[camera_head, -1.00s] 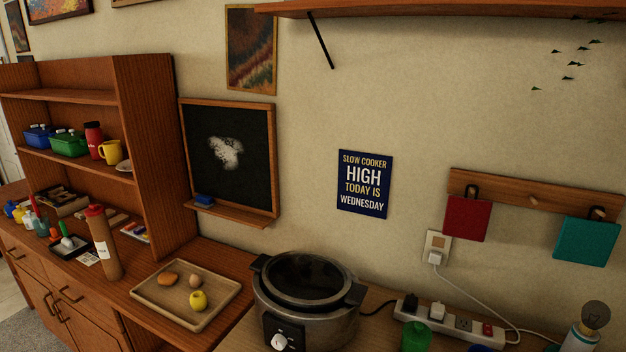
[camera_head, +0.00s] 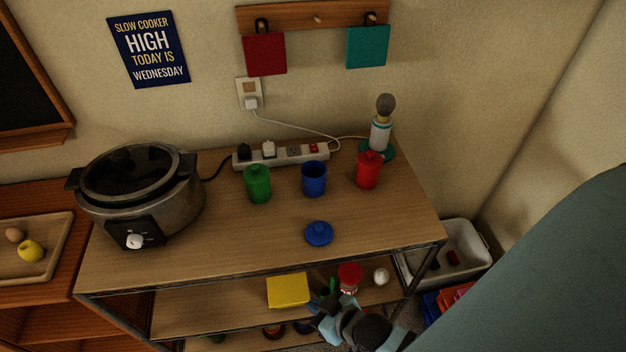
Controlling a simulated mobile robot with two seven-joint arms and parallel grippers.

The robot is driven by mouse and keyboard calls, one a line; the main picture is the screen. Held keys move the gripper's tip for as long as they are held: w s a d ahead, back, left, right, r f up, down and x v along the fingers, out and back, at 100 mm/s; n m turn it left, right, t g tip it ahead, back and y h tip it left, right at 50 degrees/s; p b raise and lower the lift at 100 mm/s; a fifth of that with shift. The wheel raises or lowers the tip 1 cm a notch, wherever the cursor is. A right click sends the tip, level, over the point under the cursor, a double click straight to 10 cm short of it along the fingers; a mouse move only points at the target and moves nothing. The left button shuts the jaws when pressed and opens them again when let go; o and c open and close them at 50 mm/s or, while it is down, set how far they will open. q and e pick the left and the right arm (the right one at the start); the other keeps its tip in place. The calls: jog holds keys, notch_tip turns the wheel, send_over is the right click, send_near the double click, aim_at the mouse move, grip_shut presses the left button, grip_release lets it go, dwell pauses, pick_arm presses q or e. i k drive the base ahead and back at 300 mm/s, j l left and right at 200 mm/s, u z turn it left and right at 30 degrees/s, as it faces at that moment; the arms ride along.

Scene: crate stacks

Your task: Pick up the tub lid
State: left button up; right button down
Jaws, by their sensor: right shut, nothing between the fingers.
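The blue tub lid (camera_head: 319,234) lies knob up on the wooden top of the shelf unit (camera_head: 240,235), near its front. The blue tub (camera_head: 314,180) stands behind it, without a lid. My right gripper (camera_head: 322,302) is low in the picture, in front of the unit's top edge, nearer the camera than the lid and apart from it. It is shut and empty. My left gripper is not in view.
Lidded green (camera_head: 258,184) and red (camera_head: 368,170) tubs flank the blue tub. A slow cooker (camera_head: 140,190) stands left, a power strip (camera_head: 280,156) behind. A yellow box (camera_head: 288,290) sits on the shelf below. A large teal surface (camera_head: 560,270) fills the lower right.

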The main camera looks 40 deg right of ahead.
aim_at(319, 233)
jog(key=z, duration=1.1)
